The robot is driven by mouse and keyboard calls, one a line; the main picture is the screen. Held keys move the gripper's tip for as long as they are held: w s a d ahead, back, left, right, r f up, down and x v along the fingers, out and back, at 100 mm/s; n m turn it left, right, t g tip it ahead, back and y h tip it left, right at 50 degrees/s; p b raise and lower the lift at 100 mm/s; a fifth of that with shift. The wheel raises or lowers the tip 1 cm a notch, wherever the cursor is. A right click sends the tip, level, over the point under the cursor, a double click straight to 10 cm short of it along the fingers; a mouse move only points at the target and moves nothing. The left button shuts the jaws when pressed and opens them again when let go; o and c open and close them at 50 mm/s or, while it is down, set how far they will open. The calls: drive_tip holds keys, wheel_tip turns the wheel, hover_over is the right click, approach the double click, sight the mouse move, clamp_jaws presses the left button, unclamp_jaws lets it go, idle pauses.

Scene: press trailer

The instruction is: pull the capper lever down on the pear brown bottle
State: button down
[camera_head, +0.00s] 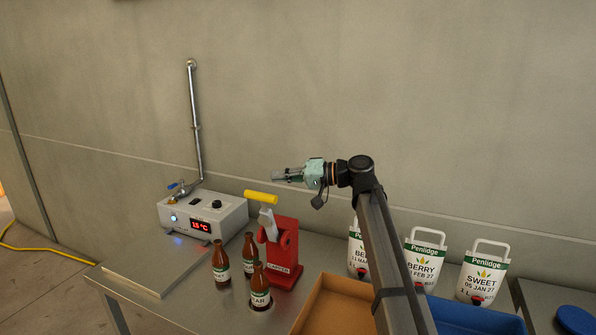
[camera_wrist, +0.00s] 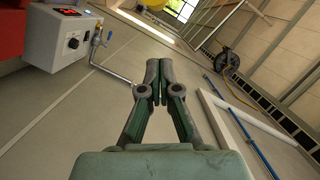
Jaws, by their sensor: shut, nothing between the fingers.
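The red capper (camera_head: 280,252) stands on the steel bench in the head view. Its grey lever arm with a yellow handle (camera_head: 261,197) is raised. A brown bottle (camera_head: 260,288) with a partly readable label stands in front of the capper; the label's visible end reads like "EAR". Two more brown bottles (camera_head: 221,264) (camera_head: 249,252) stand to its left. My gripper (camera_head: 275,175) is shut and empty, above and slightly right of the yellow handle, apart from it in the picture. In the wrist view the fingertips (camera_wrist: 158,68) meet.
A white control box (camera_head: 204,213) showing 15 °C stands left of the capper. A metal pipe (camera_head: 196,125) runs up the wall behind it. A cardboard-coloured tray (camera_head: 331,306), a blue tray (camera_head: 468,318) and several white pouches (camera_head: 424,262) are at the right. A flat plate (camera_head: 150,264) lies front left.

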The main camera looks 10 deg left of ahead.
drive_tip(key=s+f, duration=0.1)
drive_tip(key=s+a+f+p, duration=0.1)
drive_tip(key=s, duration=0.1)
drive_tip(key=shift+s+a+f+p, duration=0.15)
drive_tip(key=shift+s+p, duration=0.05)
drive_tip(key=shift+p, duration=0.1)
drive_tip(key=shift+s, duration=0.1)
